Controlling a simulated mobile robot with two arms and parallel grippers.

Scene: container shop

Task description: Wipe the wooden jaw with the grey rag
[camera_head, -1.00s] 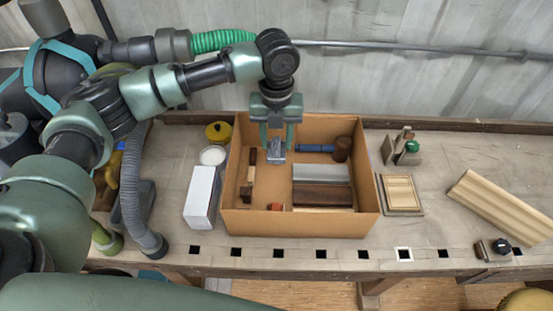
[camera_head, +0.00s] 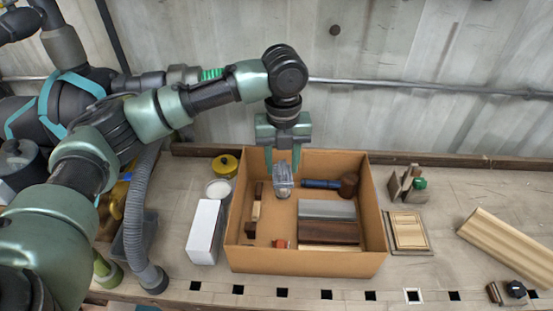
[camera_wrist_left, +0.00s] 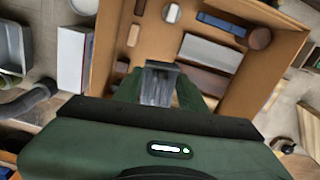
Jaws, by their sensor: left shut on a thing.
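My left gripper (camera_head: 282,165) points down over the open cardboard box (camera_head: 300,262). It is shut on the grey rag (camera_head: 283,182), which hangs crumpled between the fingers. The rag also shows at the fingertips in the left wrist view (camera_wrist_left: 158,85). In the box lie a dark brown wooden block (camera_head: 328,232), a grey block (camera_head: 326,208) behind it and a pale strip in front. I cannot tell for sure which wooden piece is the wooden jaw. My right gripper is not in view.
A white box (camera_head: 205,232), a white round container (camera_head: 218,189) and a yellow tin (camera_head: 225,165) stand left. A framed wooden panel (camera_head: 408,230) and a pale moulding (camera_head: 505,248) lie right.

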